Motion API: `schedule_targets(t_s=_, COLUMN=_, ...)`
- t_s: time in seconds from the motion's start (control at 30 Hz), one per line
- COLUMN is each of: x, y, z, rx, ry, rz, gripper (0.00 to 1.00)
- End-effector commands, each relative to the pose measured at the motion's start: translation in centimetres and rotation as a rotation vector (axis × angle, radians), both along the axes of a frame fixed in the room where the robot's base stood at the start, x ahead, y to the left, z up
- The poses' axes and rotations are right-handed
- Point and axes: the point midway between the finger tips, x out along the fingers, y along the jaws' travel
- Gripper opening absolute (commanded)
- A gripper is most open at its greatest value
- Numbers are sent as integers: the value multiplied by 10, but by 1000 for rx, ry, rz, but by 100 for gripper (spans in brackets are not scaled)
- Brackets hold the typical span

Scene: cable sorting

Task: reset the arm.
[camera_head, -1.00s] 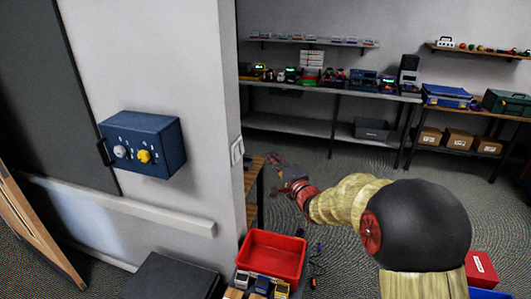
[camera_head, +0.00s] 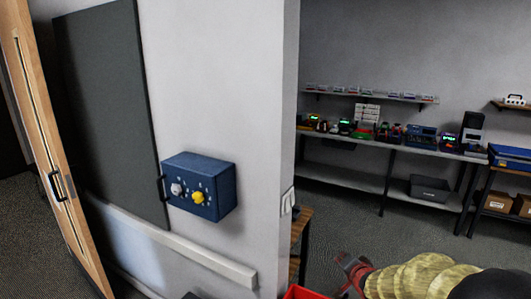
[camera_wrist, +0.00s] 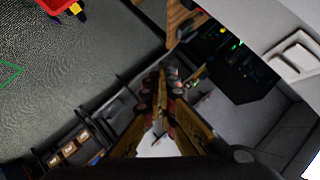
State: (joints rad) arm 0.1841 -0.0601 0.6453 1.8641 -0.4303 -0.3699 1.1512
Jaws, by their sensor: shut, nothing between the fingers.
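The rest of the arm is out of frame.
A blue box (camera_head: 210,170) with a white and a yellow knob hangs on the wall at left. A red tray (camera_head: 305,293) is at the bottom edge; a red bin (camera_wrist: 62,5) shows in the wrist view. A loaded shelf bench (camera_head: 345,180) stands behind. Floor between is clear.

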Motion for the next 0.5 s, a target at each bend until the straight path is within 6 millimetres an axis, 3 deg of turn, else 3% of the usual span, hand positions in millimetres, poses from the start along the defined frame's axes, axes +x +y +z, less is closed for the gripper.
schedule_targets(t_s=0.1, x=-52, y=-13, z=-10, rx=-201, ry=194, rz=48, gripper=0)
schedule_targets(t_s=0.23, x=-121, y=-15, z=-7, rx=-365, ry=405, rz=153, gripper=0)
schedule_targets(t_s=0.37, x=-201, y=-2, z=10, rx=-473, ry=584, rz=307, gripper=0)
schedule_targets(t_s=0.5, x=-291, y=25, z=36, rx=-526, ry=711, rz=494, gripper=0)
